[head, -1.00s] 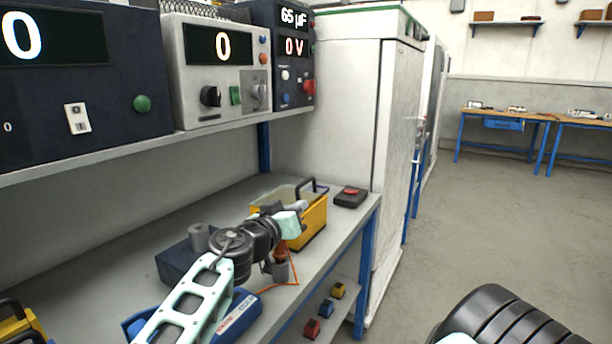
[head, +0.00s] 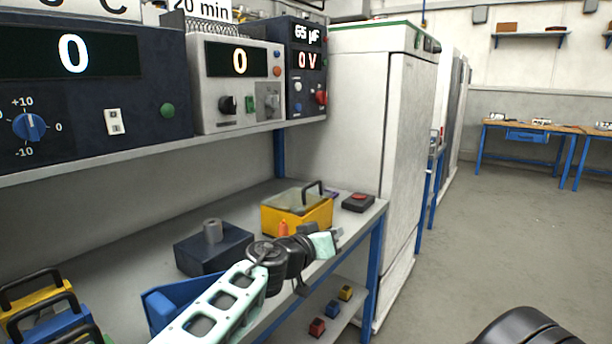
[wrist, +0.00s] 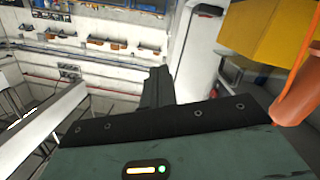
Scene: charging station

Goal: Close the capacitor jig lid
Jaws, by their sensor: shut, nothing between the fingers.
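The yellow box (head: 318,216), which I take for the capacitor jig, stands on the bench with a clear lid (head: 296,197) and a black handle (head: 314,187). The lid lies across the top; I cannot tell whether it is fully down. My gripper (head: 338,232) is shut and empty, in front of and just right of the box, near the bench's front edge, apparently apart from it. In the wrist view, my dark shut fingers (wrist: 157,88) point away from a yellow surface (wrist: 265,38) at upper right, probably the box.
An orange piece (head: 283,228) stands before the box; it seems to show close to my gripper in the wrist view (wrist: 298,100). A dark block with a grey cylinder (head: 212,248), a blue tray (head: 165,306) and a red-button box (head: 358,203) share the bench. An instrument shelf overhangs behind.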

